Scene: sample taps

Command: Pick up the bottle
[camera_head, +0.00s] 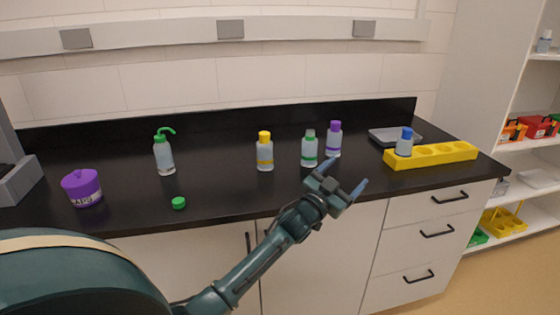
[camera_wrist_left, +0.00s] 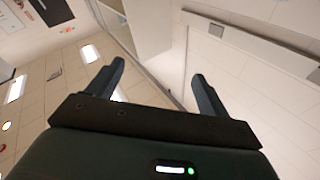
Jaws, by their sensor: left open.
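Several bottles stand upright on the black counter (camera_head: 230,190). One has a yellow cap and label (camera_head: 265,153), one a green label and greyish cap (camera_head: 309,149), and one a purple cap (camera_head: 334,140). A blue-capped bottle (camera_head: 404,143) sits in the yellow rack (camera_head: 440,153). Which bottle is meant cannot be told. My left gripper (camera_head: 346,183) is open and empty in front of the counter's front edge, nearer the camera than the green-label bottle. In the left wrist view its two fingers (camera_wrist_left: 155,85) are spread with nothing between them. My right gripper is not in view.
A grey tray (camera_head: 390,136) lies behind the rack. Shelves (camera_head: 520,150) stand at right.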

